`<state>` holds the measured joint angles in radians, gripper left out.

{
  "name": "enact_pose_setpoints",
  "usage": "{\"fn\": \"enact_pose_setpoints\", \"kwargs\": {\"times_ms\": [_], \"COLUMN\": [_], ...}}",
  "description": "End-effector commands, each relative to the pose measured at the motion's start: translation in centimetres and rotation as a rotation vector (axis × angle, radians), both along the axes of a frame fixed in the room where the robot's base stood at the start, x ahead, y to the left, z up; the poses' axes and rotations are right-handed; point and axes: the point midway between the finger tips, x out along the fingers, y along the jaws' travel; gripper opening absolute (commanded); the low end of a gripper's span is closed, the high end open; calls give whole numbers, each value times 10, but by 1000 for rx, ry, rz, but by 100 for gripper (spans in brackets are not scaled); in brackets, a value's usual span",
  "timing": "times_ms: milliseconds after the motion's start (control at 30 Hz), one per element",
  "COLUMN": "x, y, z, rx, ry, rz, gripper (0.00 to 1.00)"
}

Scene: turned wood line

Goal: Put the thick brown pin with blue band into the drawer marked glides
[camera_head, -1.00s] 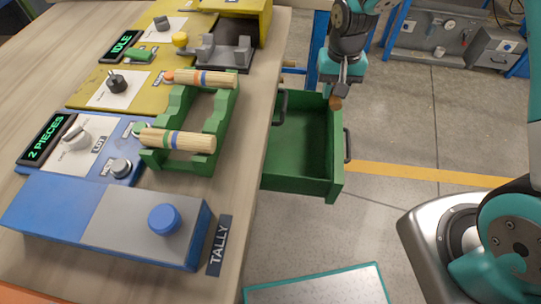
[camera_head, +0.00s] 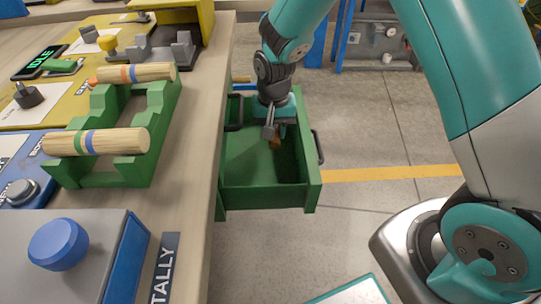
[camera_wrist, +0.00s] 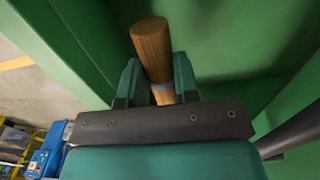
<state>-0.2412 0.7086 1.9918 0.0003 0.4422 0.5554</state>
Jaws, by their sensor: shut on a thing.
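The thick brown pin (camera_wrist: 152,45) with a blue band is between the fingers of my gripper (camera_wrist: 157,88) in the wrist view. The blue band sits near the fingers. In the head view my gripper (camera_head: 277,135) is over the open green drawer (camera_head: 255,170), and the pin's brown end (camera_head: 276,143) shows below the fingers, inside the drawer's outline. I cannot tell whether the pin touches the drawer floor. Green drawer walls surround the pin in the wrist view. No drawer label is readable.
The wooden bench edge (camera_head: 215,120) runs left of the drawer. On the bench stands a green rack (camera_head: 165,115) with two light banded pins. A blue box with a round blue button (camera_head: 58,244) is nearer. Floor is clear right of the drawer.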

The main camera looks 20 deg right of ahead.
Motion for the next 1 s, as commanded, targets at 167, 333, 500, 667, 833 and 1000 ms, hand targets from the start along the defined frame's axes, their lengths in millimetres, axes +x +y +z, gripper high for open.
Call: {"fn": "enact_pose_setpoints", "kwargs": {"times_ms": [167, 333, 500, 667, 833, 1000], "x": [0, 0, 0, 1, 1, 1], "y": [0, 0, 0, 0, 0, 0], "z": [-35, -45, -70, -85, -84, -87], "rx": [0, 1, -1, 0, 0, 1], "ry": [0, -1, 1, -2, -2, -1], "rz": [0, 0, 0, 0, 0, 0], "gripper": [6, 6, 6, 6, 6, 33]}}
